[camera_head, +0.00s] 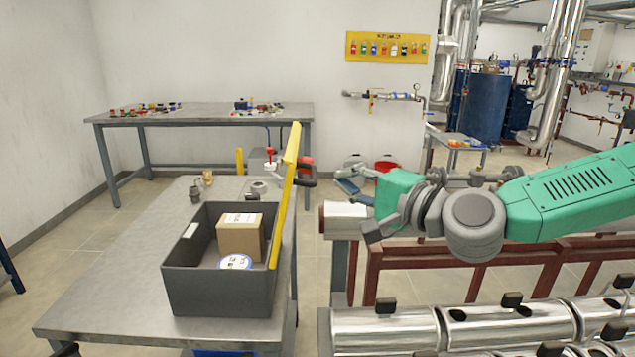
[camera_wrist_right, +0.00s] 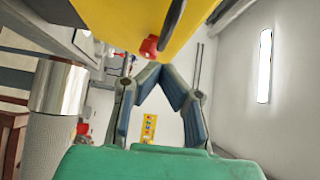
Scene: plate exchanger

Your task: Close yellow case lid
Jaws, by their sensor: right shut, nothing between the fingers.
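The dark grey case (camera_head: 215,290) stands open on the near metal table. Its yellow lid (camera_head: 286,195) stands nearly upright along the case's right side, seen almost edge-on. A dark handle (camera_head: 307,181) sticks out from the lid's right face. My right gripper (camera_head: 345,184) is shut and empty, to the right of the lid and apart from the handle in the head view. In the right wrist view, the yellow lid (camera_wrist_right: 125,18) fills the top, beyond my shut fingertips (camera_wrist_right: 166,70). My left gripper is not in view.
A cardboard box (camera_head: 240,238) and a round white-and-blue item (camera_head: 235,262) lie inside the case. Small metal fittings (camera_head: 203,183) stand behind it on the table (camera_head: 105,300). Shiny pipes (camera_head: 385,330) and a dark red frame (camera_head: 430,262) lie below my right arm.

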